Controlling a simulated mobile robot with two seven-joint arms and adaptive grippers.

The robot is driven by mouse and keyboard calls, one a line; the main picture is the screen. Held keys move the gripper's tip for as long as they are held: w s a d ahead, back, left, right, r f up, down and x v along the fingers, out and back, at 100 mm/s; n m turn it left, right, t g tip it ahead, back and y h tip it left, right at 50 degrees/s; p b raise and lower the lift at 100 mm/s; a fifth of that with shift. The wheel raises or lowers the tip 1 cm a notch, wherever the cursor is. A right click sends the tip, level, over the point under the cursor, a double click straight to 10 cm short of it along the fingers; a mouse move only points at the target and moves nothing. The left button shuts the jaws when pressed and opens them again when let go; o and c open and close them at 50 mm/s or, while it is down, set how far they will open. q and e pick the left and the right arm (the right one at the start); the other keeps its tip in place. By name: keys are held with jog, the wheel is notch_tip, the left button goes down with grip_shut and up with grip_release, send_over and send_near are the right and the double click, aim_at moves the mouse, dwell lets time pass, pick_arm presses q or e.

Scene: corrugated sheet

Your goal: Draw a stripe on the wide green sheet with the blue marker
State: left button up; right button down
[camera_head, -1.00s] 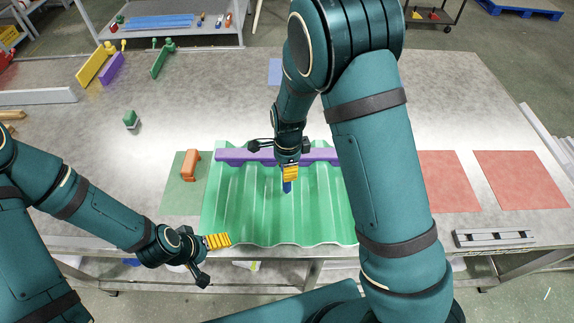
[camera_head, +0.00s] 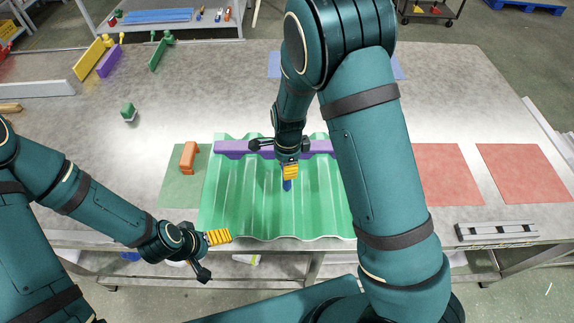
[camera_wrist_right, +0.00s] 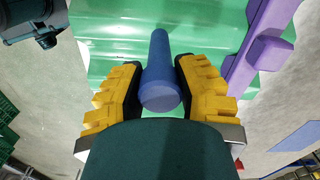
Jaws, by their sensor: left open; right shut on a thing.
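The wide green corrugated sheet (camera_head: 320,205) lies on the grey table near its front edge. A purple bar (camera_head: 232,149) lies across its far end and also shows in the right wrist view (camera_wrist_right: 262,50). My right gripper (camera_head: 290,172) is shut on the blue marker (camera_head: 287,185), which points down over the middle of the sheet. In the right wrist view the marker (camera_wrist_right: 160,70) sits between the yellow fingers. I cannot tell whether its tip touches the sheet. My left gripper (camera_head: 218,237) is open and empty at the sheet's front left corner. No stripe shows on the sheet.
An orange block (camera_head: 188,157) stands on a green mat (camera_head: 180,190) left of the sheet. Red mats (camera_head: 525,172) and a grey slotted bar (camera_head: 497,231) lie to the right. A small green object (camera_head: 128,112) stands at the left. The back middle of the table is mostly clear.

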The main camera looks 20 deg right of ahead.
jog(key=shift+f, duration=0.35)
dwell(0.3)
jog(key=shift+w, duration=0.15)
jog(key=shift+w+d+r, duration=0.1)
jog(key=shift+w+d, duration=0.1)
jog(key=shift+w, duration=0.5)
jog(key=shift+w+d, duration=0.2)
jog(key=shift+w, duration=0.45)
